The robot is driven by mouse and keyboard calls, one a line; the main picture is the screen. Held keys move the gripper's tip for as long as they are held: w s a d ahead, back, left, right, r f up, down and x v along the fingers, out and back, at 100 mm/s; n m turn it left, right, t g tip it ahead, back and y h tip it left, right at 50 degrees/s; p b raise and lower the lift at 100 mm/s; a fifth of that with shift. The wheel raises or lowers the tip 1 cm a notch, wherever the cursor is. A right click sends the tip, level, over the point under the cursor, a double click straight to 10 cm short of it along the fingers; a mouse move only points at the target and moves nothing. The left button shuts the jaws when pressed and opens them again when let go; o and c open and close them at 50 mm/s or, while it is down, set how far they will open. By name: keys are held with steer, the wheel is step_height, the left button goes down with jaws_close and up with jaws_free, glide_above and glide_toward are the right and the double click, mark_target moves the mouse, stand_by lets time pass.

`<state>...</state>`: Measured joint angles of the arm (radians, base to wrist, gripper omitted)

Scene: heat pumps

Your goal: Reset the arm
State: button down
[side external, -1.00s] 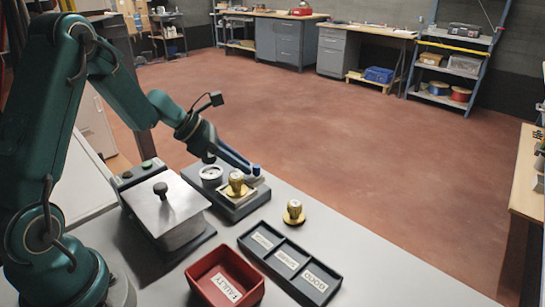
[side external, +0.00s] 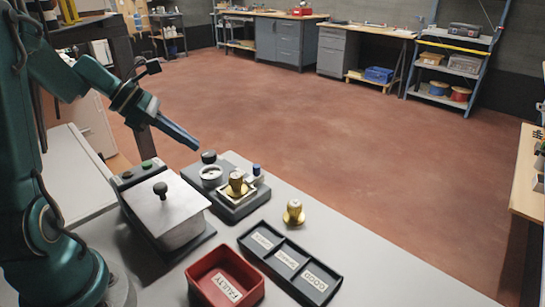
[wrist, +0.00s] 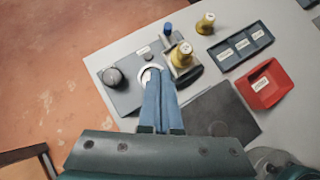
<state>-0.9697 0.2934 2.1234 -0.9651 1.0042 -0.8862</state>
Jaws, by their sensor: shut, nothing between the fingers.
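My gripper (side external: 196,146) is shut and empty, raised in the air above and behind the test fixture (side external: 228,206). In the wrist view its blue fingers (wrist: 155,75) point toward the fixture and overlap the white round gauge (wrist: 147,70). A brass part (side external: 236,184) stands upright in the fixture's square seat. A second brass part (side external: 294,213) stands on the table to its right. The gripper touches none of these.
A lidded metal box (side external: 165,212) with a black knob stands left of the fixture. The red bin labelled FAULTY (side external: 222,280) and a dark three-compartment tray (side external: 290,264) are in front, both without parts. The floor beyond the table is clear.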

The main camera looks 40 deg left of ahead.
steer(key=s+d+r+m+g, duration=0.1)
steer(key=s+d+r+m, duration=0.15)
steer(key=d+m, duration=0.45)
steer(key=s+d+r+m+g, duration=0.1)
steer(key=d+r+m, duration=0.25)
steer(key=d, duration=0.55)
steer(key=s+f+m+y, duration=0.1)
steer(key=s+m, duration=0.3)
steer(key=m, duration=0.5)
steer(key=s+f+m+y, duration=0.1)
steer(key=s+m+y, duration=0.3)
steer(key=m, duration=0.5)
steer(key=shift+s+a+f, duration=0.2)
steer(key=shift+s+f, duration=0.15)
steer(key=shift+s, duration=0.35)
steer(key=c, duration=1.5)
jaws_free()
steer(key=shift+c, duration=0.2)
